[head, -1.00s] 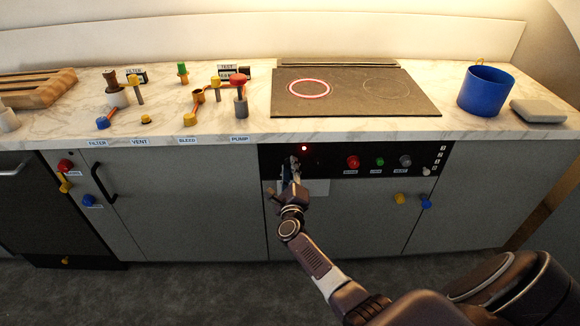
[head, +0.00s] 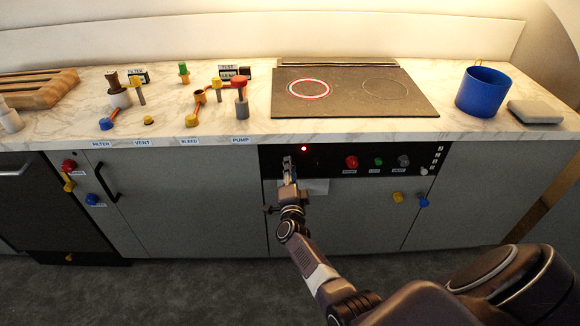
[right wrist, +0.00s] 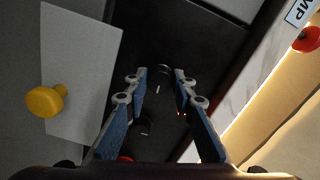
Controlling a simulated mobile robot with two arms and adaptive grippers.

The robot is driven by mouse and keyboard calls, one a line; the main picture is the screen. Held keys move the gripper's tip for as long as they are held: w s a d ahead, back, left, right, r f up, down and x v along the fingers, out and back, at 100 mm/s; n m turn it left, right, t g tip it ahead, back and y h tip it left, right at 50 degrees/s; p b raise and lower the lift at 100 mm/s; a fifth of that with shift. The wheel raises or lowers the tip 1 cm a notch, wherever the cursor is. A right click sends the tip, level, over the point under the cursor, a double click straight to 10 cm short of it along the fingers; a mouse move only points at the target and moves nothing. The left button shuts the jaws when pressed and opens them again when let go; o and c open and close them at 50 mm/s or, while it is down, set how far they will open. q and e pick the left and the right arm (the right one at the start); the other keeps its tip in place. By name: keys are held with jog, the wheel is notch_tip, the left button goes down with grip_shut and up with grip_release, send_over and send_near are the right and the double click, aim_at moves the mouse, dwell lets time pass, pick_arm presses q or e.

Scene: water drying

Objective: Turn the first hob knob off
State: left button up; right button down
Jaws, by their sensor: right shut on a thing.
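The hob's dark control panel (head: 331,161) is on the cabinet front below the counter. My right gripper (head: 288,161) is at the panel's left end, where the first hob knob is; the fingers mostly hide this knob in the head view. In the right wrist view, the gripper (right wrist: 162,76) has its blue-padded fingers on either side of a small dark knob (right wrist: 164,70), shut on it. A red light (head: 304,148) glows just right of the gripper. The hob (head: 335,110) shows a bright red ring on its left zone. My left gripper is out of view.
A red knob (head: 351,161), a green knob (head: 378,161) and a grey knob (head: 403,160) sit further right on the panel. A yellow knob (head: 398,197) is on the cabinet below. A blue pot (head: 483,92) stands right of the hob.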

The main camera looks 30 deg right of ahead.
jog(key=n+p, duration=0.1)
jog(key=n, duration=0.3)
jog(key=shift+a+f+n, duration=0.1)
jog(key=shift+n, duration=0.2)
jog(key=n, duration=0.3)
jog(key=shift+n+p, duration=0.3)
jog(key=n, duration=0.4)
jog(key=shift+f+p, duration=0.1)
jog(key=shift+p, duration=0.2)
jog(key=shift+s+n, duration=0.1)
jog(key=shift+n, duration=2.1)
jog(key=c, duration=1.6)
grip_release()
